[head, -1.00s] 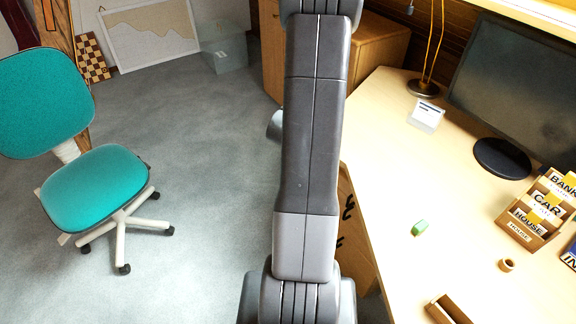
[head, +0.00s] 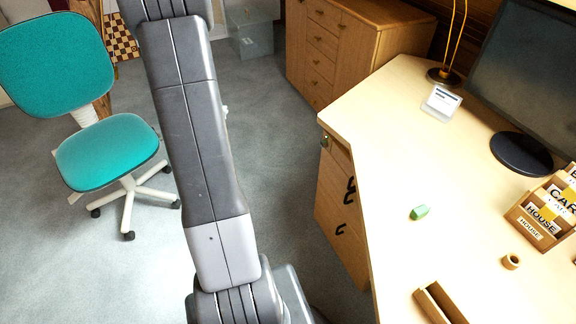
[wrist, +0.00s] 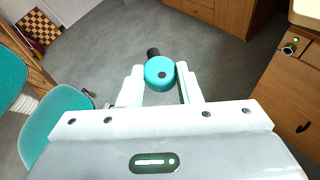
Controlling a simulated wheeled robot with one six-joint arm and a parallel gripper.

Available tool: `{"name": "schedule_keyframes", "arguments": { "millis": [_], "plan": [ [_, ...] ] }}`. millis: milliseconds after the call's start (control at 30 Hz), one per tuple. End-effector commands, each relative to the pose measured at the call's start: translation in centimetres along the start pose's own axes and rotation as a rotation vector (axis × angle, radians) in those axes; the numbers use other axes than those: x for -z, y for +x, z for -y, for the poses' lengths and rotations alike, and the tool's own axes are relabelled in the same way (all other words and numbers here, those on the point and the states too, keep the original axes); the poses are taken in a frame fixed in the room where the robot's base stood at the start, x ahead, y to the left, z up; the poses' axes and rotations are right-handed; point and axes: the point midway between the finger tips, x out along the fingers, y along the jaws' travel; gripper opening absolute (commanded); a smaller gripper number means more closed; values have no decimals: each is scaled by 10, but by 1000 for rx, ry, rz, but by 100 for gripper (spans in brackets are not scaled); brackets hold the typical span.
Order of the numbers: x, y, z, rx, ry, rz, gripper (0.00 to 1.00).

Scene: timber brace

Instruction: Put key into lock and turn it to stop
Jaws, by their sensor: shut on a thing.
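The key (wrist: 160,72) has a round teal head with a dark spot in its middle, and a dark part sticks out behind it. My gripper (wrist: 161,82) is shut on it, with one white finger on each side of the head. The lock (wrist: 290,48) is a small round metal piece at the upper right of the wrist view, on the front of the desk's wooden drawer unit, with a green spot above it. It also shows small in the head view (head: 325,141). The key is well apart from the lock. My gripper is out of the head view.
The desk (head: 385,150) stands right, above the drawer unit (head: 340,210) with dark handles. A teal swivel chair (head: 108,150) is left. A wooden cabinet (head: 350,45) stands behind.

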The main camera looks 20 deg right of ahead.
Motion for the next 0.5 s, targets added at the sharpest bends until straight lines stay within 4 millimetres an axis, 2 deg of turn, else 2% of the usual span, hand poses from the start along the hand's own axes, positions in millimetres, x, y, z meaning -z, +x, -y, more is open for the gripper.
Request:
{"name": "schedule_keyframes", "arguments": {
  "millis": [33,500],
  "plan": [
    [16,16,13,25,60,2,5],
    [62,97,109,178,753,113,5]
  ]
}}
